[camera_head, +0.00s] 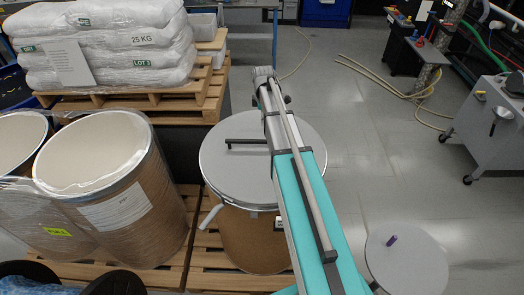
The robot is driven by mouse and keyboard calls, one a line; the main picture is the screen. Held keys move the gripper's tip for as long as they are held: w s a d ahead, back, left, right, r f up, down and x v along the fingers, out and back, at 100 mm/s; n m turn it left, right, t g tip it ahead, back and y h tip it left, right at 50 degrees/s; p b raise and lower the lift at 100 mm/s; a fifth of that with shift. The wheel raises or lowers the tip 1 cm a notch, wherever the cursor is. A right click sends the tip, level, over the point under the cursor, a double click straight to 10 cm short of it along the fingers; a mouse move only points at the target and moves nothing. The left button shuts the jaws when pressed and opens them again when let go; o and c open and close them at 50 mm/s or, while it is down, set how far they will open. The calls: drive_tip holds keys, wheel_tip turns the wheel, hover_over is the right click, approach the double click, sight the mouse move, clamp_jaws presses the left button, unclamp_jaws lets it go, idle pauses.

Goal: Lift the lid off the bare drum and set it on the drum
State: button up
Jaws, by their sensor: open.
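A brown drum (254,240) stands without film on a wooden pallet, in the middle of the view. A round grey lid (232,172) with a bright rim lies level on it. A dark bar (245,142) shows across the lid's top, its right end hidden behind my teal arm. A pale lever (211,216) sticks out at the drum's left rim. My arm stretches up the picture over the right part of the lid. I cannot make out my gripper's fingers anywhere.
Two film-wrapped drums (118,208) with pale tops stand at left. White sacks (110,50) are stacked on pallets behind. A round grey disc (407,268) with a purple peg (392,240) is at lower right. A grey cart (488,130) stands far right; floor between is clear, with hoses behind.

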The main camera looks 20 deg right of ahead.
sight(263, 142)
drive_tip(key=shift+f+b, duration=4)
drive_tip(key=shift+f, duration=0.15)
drive_tip(key=shift+s+f+b, duration=0.1)
drive_tip(key=shift+f+b, duration=2.5)
drive_tip(key=shift+f, duration=0.25)
drive_tip(key=shift+c, duration=0.2)
clamp_jaws()
